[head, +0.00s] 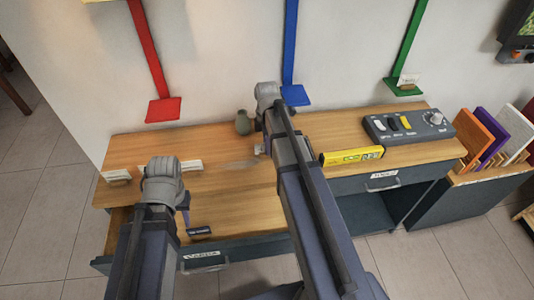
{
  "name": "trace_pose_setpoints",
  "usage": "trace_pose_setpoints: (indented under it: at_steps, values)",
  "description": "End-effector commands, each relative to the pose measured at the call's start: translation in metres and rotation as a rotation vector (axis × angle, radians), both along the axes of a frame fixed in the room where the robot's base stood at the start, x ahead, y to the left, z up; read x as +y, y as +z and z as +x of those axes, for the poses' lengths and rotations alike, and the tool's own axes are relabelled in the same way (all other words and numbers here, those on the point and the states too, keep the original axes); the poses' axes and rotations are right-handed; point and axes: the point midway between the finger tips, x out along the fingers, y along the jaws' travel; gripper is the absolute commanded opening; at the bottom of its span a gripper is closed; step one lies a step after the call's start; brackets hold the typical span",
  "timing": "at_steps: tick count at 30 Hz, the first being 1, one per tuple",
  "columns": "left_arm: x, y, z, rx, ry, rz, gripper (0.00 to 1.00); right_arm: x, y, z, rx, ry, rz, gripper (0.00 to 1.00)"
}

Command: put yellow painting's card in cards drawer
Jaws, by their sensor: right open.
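White cards in small wooden holders stand on the wooden desk (225,200): one at the left end (118,176) and one nearer the middle (190,165). I cannot read them or tell which is the yellow painting's. A drawer (203,262) with a white label and handle appears pulled out at the front left; the label is too small to read surely. My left gripper (185,217) is over the desk's front left, largely hidden by its arm, beside a small dark labelled object (198,232). My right gripper (262,149) is open and low over the desk's back middle.
Another labelled drawer (382,182) is at right. Red (163,109), blue (296,95) and green (403,87) ledges line the wall.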

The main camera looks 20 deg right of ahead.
Motion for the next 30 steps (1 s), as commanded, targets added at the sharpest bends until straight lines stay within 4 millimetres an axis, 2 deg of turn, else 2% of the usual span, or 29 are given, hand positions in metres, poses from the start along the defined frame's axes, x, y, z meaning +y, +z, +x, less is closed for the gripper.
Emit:
trace_pose_setpoints:
  at_steps: [25, 26, 30]
  values:
    - [0.0, -0.0045, 0.0, 0.0, 0.0, 0.0, 0.37, 0.0, -0.0045, 0.0, 0.0, 0.0, 0.0, 0.42]
    - [0.0, -0.0045, 0.0, 0.0, 0.0, 0.0, 0.37, 0.0, -0.0045, 0.0, 0.0, 0.0, 0.0, 0.41]
    - [0.0, -0.0045, 0.0, 0.0, 0.0, 0.0, 0.37, 0.0, -0.0045, 0.0, 0.0, 0.0, 0.0, 0.26]
